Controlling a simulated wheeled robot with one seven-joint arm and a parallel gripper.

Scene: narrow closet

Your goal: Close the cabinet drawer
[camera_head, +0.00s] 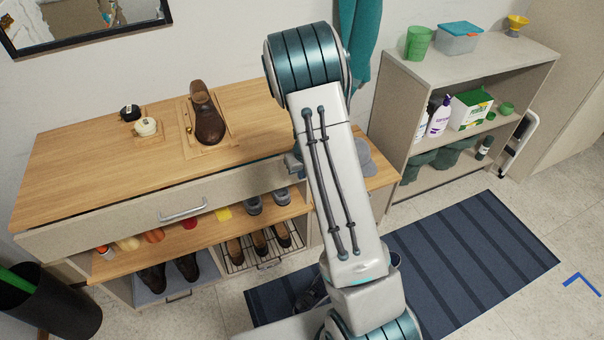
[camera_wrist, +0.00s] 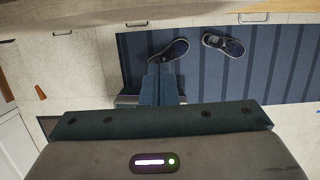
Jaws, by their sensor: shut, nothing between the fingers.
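The cabinet (camera_head: 75,170) with a wooden top stands at the left in the head view. Its wide beige drawer (camera_head: 120,221) has a metal handle (camera_head: 183,211) on the front. A narrow dark gap shows under the top along the right part of the drawer, so it looks slightly open.
A shelf unit (camera_head: 400,75) stands right, a dark bin (camera_head: 45,305) lower left.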

